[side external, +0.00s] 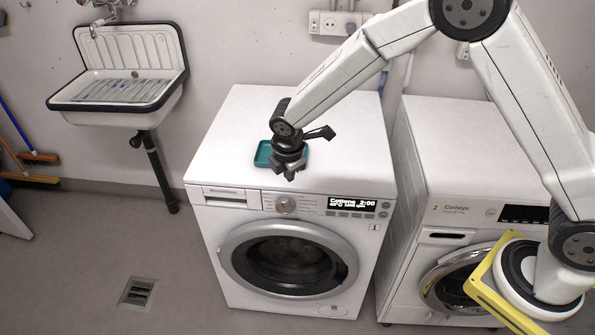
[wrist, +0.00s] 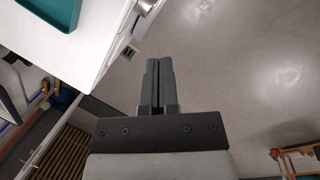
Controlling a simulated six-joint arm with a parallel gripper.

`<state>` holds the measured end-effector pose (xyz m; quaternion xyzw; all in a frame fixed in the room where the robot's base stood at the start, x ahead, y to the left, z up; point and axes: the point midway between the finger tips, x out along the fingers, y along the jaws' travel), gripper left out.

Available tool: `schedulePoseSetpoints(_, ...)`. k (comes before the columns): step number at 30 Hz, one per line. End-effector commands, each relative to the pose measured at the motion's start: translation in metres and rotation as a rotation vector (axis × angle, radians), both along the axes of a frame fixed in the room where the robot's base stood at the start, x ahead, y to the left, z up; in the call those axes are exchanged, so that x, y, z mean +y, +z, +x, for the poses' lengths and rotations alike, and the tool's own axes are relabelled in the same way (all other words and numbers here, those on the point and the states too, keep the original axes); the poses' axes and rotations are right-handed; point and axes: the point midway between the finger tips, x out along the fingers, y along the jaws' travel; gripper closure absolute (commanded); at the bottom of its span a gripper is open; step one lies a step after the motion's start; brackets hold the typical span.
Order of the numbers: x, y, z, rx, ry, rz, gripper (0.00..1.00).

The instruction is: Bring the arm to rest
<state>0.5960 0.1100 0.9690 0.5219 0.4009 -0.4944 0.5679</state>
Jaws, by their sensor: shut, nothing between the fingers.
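My gripper (side external: 289,172) is above the front part of the left washing machine's top, near its control panel, in the side external view. In the wrist view my gripper (wrist: 158,62) points out over the grey floor, with its two dark fingers together and nothing between them. The left washing machine (side external: 231,123) is white, with its round door shut and a lit display reading 2:00. A teal tray (side external: 262,153) lies on its top, partly hidden behind my gripper. The tray's corner also shows in the wrist view (wrist: 70,12).
A second washing machine (side external: 435,130) stands close on the right, partly behind my arm. A white sink (side external: 125,75) hangs on the wall at left. Brooms (side external: 38,157) lean at the far left. A floor drain (side external: 138,293) lies in the open floor in front.

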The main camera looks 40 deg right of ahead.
Motion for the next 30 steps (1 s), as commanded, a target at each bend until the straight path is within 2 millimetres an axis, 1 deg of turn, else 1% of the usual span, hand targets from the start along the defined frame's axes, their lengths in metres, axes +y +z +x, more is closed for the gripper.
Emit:
schedulePoseSetpoints(1,-0.010,0.009,-0.009,-0.010,-0.077,0.026,1.00)
schedulePoseSetpoints(6,-0.035,0.028,-0.040,-0.036,-0.341,0.112,1.00)
schedulePoseSetpoints(11,-0.057,0.043,-0.073,-0.060,-0.592,0.190,1.00)
schedulePoseSetpoints(15,-0.074,0.053,-0.105,-0.081,-0.813,0.255,1.00)
schedulePoseSetpoints(24,-0.101,0.064,-0.173,-0.123,-1.268,0.380,1.00)
schedulePoseSetpoints(27,-0.106,0.065,-0.189,-0.133,-1.373,0.408,1.00)
schedulePoseSetpoints(30,-0.109,0.065,-0.199,-0.138,-1.442,0.426,1.00)
